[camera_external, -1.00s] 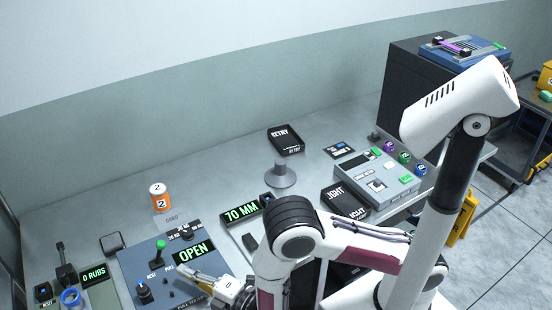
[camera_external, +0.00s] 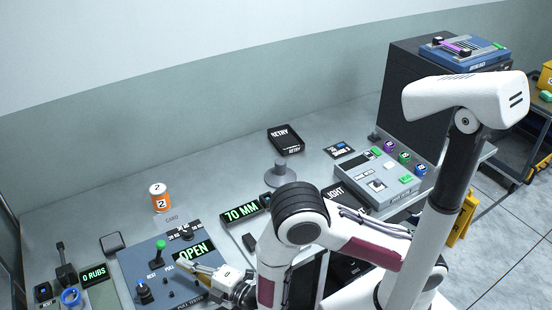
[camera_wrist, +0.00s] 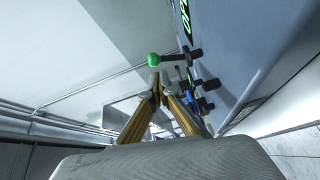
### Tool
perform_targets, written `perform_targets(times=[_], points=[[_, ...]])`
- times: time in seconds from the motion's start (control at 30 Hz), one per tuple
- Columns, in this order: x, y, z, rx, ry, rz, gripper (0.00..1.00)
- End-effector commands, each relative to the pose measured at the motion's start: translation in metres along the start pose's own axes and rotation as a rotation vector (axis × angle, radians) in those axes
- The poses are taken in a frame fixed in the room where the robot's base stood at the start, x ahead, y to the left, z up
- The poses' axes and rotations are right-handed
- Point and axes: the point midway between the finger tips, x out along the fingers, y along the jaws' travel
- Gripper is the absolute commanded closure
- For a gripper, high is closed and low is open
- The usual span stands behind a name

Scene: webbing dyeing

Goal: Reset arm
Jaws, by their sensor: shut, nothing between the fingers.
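My gripper (camera_external: 190,265) is over the right part of the blue pull-tester panel (camera_external: 135,262), just below its green "OPEN" display (camera_external: 195,252). In the wrist view my gripper (camera_wrist: 157,78) shows its two yellow fingers meeting at the tips, with nothing seen between them. The panel's green-knobbed lever (camera_external: 160,246) stands to the left of the gripper; its green ball (camera_wrist: 154,59) also shows close beyond the fingertips in the wrist view. Dark knobs (camera_wrist: 205,85) of the panel lie to the right of the fingers there. I cannot tell whether the fingers touch anything.
An orange can marked 2 (camera_external: 159,198) stands behind the panel. A "70 MM" display (camera_external: 241,213), a grey cone-shaped stand (camera_external: 281,174), a black "RETRY" tray (camera_external: 286,139) and a grey control box (camera_external: 376,180) are farther right.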

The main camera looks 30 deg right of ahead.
Motion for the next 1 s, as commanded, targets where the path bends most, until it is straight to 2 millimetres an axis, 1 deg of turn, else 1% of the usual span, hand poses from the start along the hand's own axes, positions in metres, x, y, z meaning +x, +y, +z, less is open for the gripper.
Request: perform_targets(times=[0.03, 0.23, 0.5, 0.77, 1.0], points=[[0.005, 0.007, 0.006, 0.03, -0.01, -0.012, 1.0], [0.022, 0.028, 0.032, 0.178, -0.054, -0.088, 1.0], [0.033, 0.058, 0.069, 0.379, -0.113, -0.185, 1.0], [0.032, 0.089, 0.105, 0.556, -0.173, -0.266, 1.0], [0.018, 0.116, 0.138, 0.705, -0.235, -0.332, 1.0]])
